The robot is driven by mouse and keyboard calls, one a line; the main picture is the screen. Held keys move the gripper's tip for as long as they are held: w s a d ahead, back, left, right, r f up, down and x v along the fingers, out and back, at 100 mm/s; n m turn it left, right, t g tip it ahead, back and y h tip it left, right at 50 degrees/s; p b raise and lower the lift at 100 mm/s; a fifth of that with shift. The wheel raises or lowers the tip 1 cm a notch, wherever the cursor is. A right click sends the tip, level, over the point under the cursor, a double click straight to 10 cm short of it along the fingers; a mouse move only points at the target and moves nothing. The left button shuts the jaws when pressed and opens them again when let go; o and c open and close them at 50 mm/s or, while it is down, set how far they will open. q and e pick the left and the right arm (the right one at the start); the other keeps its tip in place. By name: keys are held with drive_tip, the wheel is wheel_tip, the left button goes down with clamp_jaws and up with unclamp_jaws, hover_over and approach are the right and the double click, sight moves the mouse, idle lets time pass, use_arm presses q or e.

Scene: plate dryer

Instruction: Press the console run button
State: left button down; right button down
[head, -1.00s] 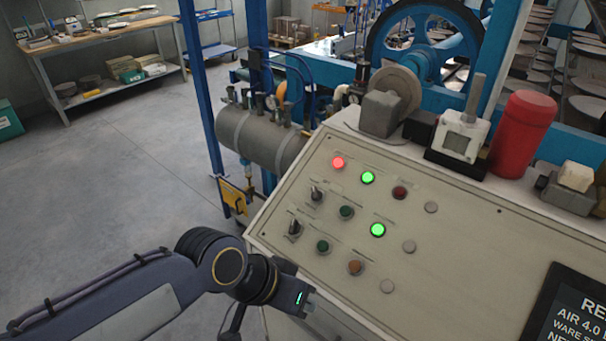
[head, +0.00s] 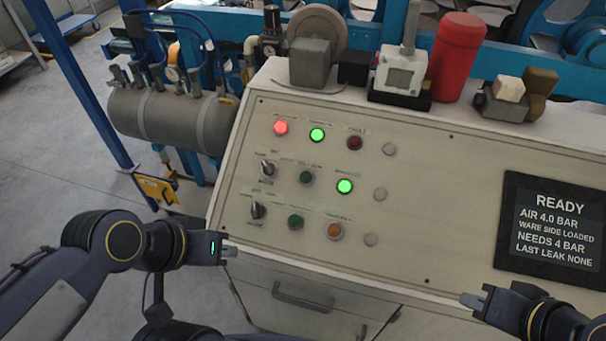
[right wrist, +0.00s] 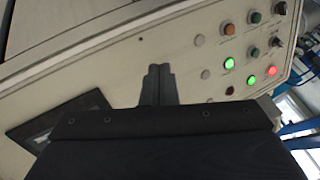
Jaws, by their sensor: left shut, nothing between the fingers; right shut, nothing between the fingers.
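The sloped beige console panel (head: 440,220) carries lamps and buttons; their labels are too small to read, so I cannot tell which is the run button. The top row has a lit red lamp (head: 280,128), a lit green lamp (head: 317,134) and a dark red button (head: 354,143). Below are a dark green button (head: 306,177), a lit green one (head: 344,186), another dark green one (head: 296,221) and an orange one (head: 334,231). My left gripper (head: 229,251) is shut, near the panel's lower left edge. My right gripper (head: 472,300) is shut below the screen; the right wrist view shows its fingers (right wrist: 158,85) together.
Two selector switches (head: 267,169) (head: 257,210) stick out at the panel's left. A screen (head: 550,230) reads READY, AIR 4.0 BAR. A red cylinder (head: 457,57) and a gauge block (head: 400,75) stand on the console top. A drawer handle (head: 302,297) is below.

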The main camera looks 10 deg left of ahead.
sight(306, 177)
drive_tip(key=w+a+r+m+t+y+p, duration=0.1)
drive_tip(key=w+a+r+m+y+p, duration=0.3)
drive_tip(key=w+a, duration=0.8)
drive_tip(key=w+a+m, duration=0.2)
drive_tip(key=w+a, duration=0.1)
drive_tip(key=a, duration=0.7)
drive_tip(key=w+a+m+t+y+p, duration=0.1)
drive_tip(key=w+a+m, duration=0.1)
drive_tip(key=a, duration=0.8)
drive_tip(key=shift+w+a+f+m, duration=0.15)
drive_tip(key=shift+w+f+m, duration=0.25)
drive_tip(key=shift+w, duration=0.15)
drive_tip(key=w+f+b, duration=0.1)
drive_tip(key=f, duration=0.1)
drive_tip(key=w+f+b, duration=0.1)
drive_tip(key=f+b, duration=0.1)
drive_tip(key=w+f+b, duration=0.1)
drive_tip(key=f+b, duration=0.1)
drive_tip(key=shift+w+f, duration=0.4)
drive_tip(key=shift+w+f+b, duration=0.35)
drive_tip(key=shift+b, duration=0.35)
